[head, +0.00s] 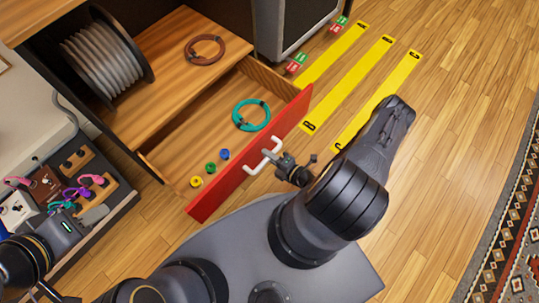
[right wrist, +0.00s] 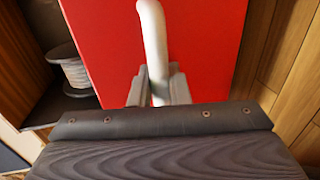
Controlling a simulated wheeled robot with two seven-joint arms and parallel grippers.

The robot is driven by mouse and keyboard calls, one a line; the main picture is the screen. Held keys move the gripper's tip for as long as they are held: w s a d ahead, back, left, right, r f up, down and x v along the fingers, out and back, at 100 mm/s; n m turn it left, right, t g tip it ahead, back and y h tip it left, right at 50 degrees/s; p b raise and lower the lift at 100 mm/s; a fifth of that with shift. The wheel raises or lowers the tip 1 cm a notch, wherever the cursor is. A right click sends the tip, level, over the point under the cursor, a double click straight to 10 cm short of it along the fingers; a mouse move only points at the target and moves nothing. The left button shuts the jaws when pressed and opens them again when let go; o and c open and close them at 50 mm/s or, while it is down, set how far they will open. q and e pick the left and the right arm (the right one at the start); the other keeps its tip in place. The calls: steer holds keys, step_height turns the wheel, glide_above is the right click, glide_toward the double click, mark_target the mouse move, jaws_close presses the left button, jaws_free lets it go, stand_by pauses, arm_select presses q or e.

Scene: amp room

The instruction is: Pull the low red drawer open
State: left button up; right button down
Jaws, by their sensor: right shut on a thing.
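The low red drawer (head: 240,165) stands pulled out from the wooden cabinet, with its inside showing in the head view. Its red front fills much of the right wrist view (right wrist: 215,45). A white bar handle (head: 263,157) is fixed to the front. My right gripper (head: 279,161) is at this handle. In the right wrist view its two fingers (right wrist: 158,88) are on either side of the white handle (right wrist: 152,35), shut on it. My left arm shows at the lower left of the head view; its gripper's fingers are not clear there.
The drawer holds a teal cable coil (head: 251,115) and small yellow, green and blue rolls. A brown coil (head: 204,49) lies on the shelf above, near a grey cable reel (head: 103,62). Yellow strips (head: 345,75) mark the wooden floor at right. A cluttered bench (head: 75,195) stands at left.

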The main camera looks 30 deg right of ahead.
steer(key=c, duration=1.4)
jaws_free()
steer(key=shift+c, duration=0.2)
steer(key=p+v, duration=0.2)
steer(key=v, duration=0.6)
